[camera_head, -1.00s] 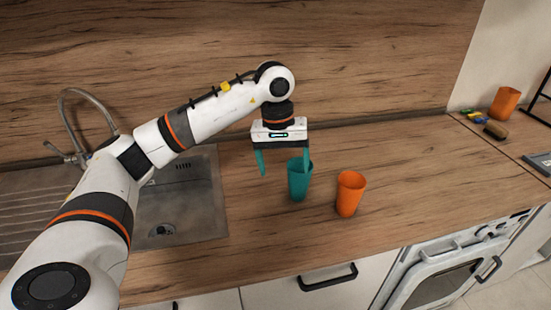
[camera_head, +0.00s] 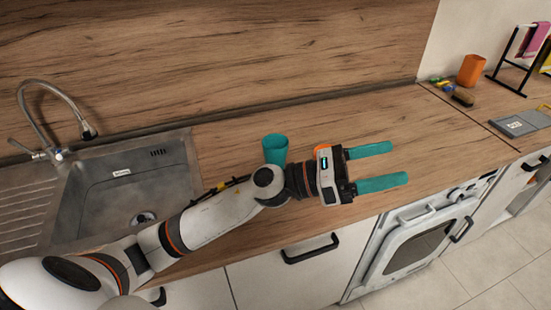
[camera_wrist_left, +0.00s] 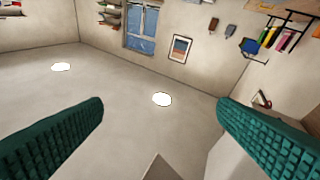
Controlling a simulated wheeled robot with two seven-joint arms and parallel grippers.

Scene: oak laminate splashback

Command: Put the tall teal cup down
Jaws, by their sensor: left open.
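The tall teal cup (camera_head: 275,148) stands upright on the wooden counter, right of the sink; my left arm hides its lower part. My left gripper (camera_head: 397,163) is open and empty, to the right of the cup and apart from it. Its two teal fingers point right over the counter's front part. The left wrist view shows nothing held between the spread fingers (camera_wrist_left: 162,105), only the room beyond. My right gripper is not in view.
A patch of orange (camera_head: 323,149) shows behind my gripper, probably the nearer orange cup, mostly hidden. Another orange cup (camera_head: 471,70) stands at the back right beside a sponge (camera_head: 463,97) and a black rack (camera_head: 510,70). The sink (camera_head: 125,190) is at left. The counter's middle right is clear.

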